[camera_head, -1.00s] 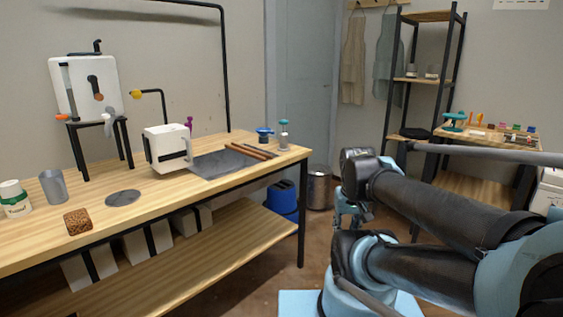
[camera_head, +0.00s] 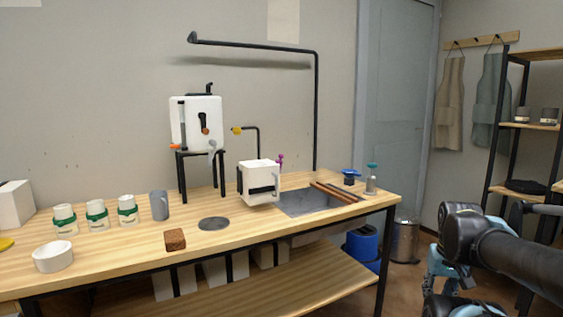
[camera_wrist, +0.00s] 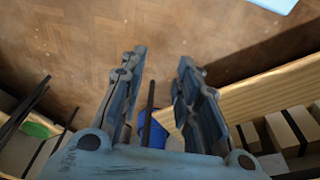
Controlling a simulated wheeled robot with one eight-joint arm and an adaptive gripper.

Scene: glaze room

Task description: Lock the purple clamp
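A small purple piece (camera_head: 280,160), which looks like the purple clamp, stands up behind the right side of a white box-like device (camera_head: 260,180) on the wooden bench. Its lower part is hidden by the device, and I cannot tell whether it is locked. My gripper shows in the wrist view (camera_wrist: 160,85) with its two fingers spread apart and nothing between them. In the head view my gripper (camera_head: 440,275) hangs at the lower right, right of the bench's end and well away from the purple piece.
The bench (camera_head: 330,222) holds a grey mug (camera_head: 159,205), several labelled jars, a white bowl (camera_head: 53,257), a brown block (camera_head: 175,240) and a white tank (camera_head: 196,124) on a stand. A blue bin (camera_head: 362,248) stands beneath its right end.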

